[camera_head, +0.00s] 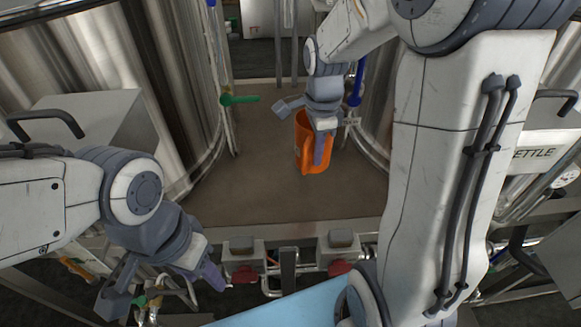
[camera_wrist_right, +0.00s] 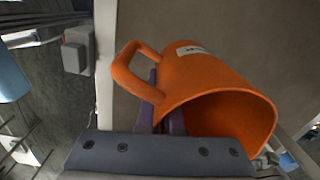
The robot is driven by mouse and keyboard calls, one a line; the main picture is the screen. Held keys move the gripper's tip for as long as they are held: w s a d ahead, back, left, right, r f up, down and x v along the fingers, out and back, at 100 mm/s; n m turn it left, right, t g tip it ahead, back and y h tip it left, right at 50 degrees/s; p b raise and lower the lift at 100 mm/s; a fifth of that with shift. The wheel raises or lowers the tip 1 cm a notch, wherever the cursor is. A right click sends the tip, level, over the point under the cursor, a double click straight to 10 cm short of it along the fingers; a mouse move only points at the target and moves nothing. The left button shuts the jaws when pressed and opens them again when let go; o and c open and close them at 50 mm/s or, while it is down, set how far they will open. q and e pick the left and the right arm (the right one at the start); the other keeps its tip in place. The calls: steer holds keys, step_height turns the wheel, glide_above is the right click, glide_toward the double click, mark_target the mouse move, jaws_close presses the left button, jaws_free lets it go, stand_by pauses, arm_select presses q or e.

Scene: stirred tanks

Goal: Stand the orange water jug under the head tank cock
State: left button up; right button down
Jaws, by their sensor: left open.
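The orange water jug (camera_head: 312,150) is at my right gripper (camera_head: 322,140) over the brown deck in the head view. In the right wrist view the jug (camera_wrist_right: 215,85) shows its open mouth toward the camera, its handle to the left and a pale label. My right gripper's purple fingers (camera_wrist_right: 160,115) are close together around the jug near its rim and handle. A green-levered cock (camera_head: 240,99) is on the left tank and a blue-levered cock (camera_head: 356,88) is beside the right tank. I cannot tell which is the head tank cock. My left gripper (camera_head: 165,287) is open and empty.
Steel tanks stand left (camera_head: 185,90) and right (camera_head: 376,120) of the brown deck (camera_head: 260,195), which is clear in its middle. A panel marked KETTLE (camera_head: 540,153) is at the right. Pipes and red-handled valves (camera_head: 245,273) run along the front edge.

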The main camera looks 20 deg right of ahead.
steer(key=w+a+f, duration=0.1)
steer(key=f, duration=0.1)
steer(key=w+a+f+p, duration=0.1)
steer(key=a+f, duration=0.1)
steer(key=a+f+p, duration=0.1)
steer(key=f, duration=0.2)
steer(key=shift+w+a, duration=0.4)
steer(key=shift+f, duration=0.25)
steer(key=shift+f, duration=0.2)
steer(key=c, duration=1.1)
jaws_free()
steer(key=shift+r, duration=0.15)
